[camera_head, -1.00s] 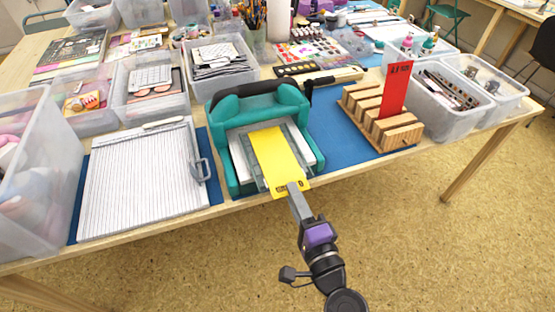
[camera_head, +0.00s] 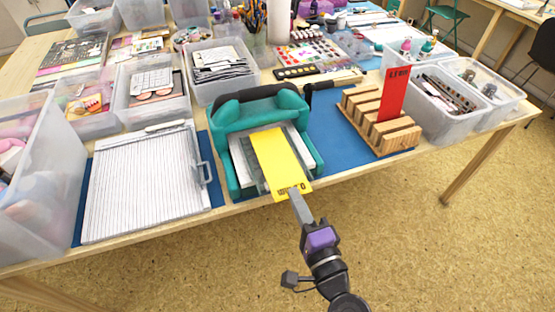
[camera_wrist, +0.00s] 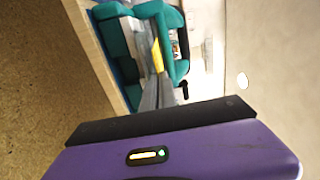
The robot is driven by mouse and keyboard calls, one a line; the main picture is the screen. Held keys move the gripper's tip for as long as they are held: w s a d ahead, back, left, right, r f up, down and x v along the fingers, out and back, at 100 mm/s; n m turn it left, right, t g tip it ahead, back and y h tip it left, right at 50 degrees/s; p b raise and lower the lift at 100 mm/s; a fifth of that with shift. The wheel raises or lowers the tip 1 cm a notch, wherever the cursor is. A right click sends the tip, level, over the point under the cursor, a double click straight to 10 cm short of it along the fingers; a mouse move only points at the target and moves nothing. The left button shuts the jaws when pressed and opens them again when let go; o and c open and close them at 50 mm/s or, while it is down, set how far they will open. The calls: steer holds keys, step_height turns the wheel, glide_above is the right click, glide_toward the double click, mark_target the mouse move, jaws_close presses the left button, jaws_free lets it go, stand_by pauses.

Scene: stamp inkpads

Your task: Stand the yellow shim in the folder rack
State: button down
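The yellow shim (camera_head: 278,158) lies flat on the bed of a teal die-cutting machine (camera_head: 226,118), its lettered end overhanging the table's front edge. My gripper (camera_head: 294,194) reaches up from below, its grey fingertips at that lettered end. In the wrist view the grey fingers (camera_wrist: 158,93) extend towards the shim (camera_wrist: 157,56). Whether they are closed on it or only beside it does not show clearly. The wooden folder rack (camera_head: 402,139) stands to the right on a blue mat, with several slots. A red shim (camera_head: 393,92) stands upright in it.
A white ridged board (camera_head: 140,185) lies left of the machine. Clear bins (camera_head: 455,120) stand right of the rack, and a large clear bin (camera_head: 62,185) is at the far left. Blue mat (camera_head: 338,135) is bare between machine and rack. Craft supplies crowd the back.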

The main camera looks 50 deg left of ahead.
steer(key=shift+d+r, duration=0.15)
steer(key=shift+r, duration=0.1)
steer(key=s+d+r+p, duration=0.1)
steer(key=s+d+r, duration=0.2)
steer(key=d, duration=0.6)
steer(key=s+d+r+p, duration=0.2)
steer(key=s+d+r, duration=0.1)
steer(key=d, duration=0.6)
steer(key=shift+s+d+r, duration=0.2)
steer(key=shift+s+r, duration=0.15)
steer(key=shift+s, duration=0.5)
